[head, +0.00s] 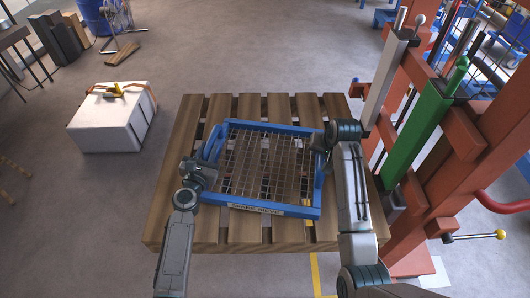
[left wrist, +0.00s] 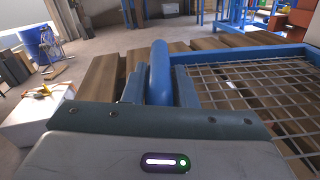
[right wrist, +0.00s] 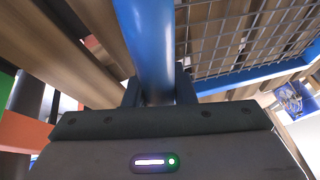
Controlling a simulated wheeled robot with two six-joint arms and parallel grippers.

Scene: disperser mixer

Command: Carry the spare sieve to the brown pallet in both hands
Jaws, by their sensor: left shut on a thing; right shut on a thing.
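The spare sieve (head: 265,210) is a blue frame with a wire mesh and a label on its near edge. In the head view it is over the brown slatted pallet (head: 190,125), near its middle; I cannot tell whether it touches the slats. My left gripper (head: 206,172) is shut on the blue bar at the sieve's left side, which shows in the left wrist view (left wrist: 160,72). My right gripper (head: 326,148) is shut on the bar at the right side, which shows in the right wrist view (right wrist: 146,45). The jaws partly hide both bars.
A red and green machine frame (head: 435,110) stands close on the right, with a yellow-knobbed lever (head: 475,236). A white box (head: 105,125) with orange straps stands on the floor at left. A blue drum (head: 98,15) is at the back left. Floor between is clear.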

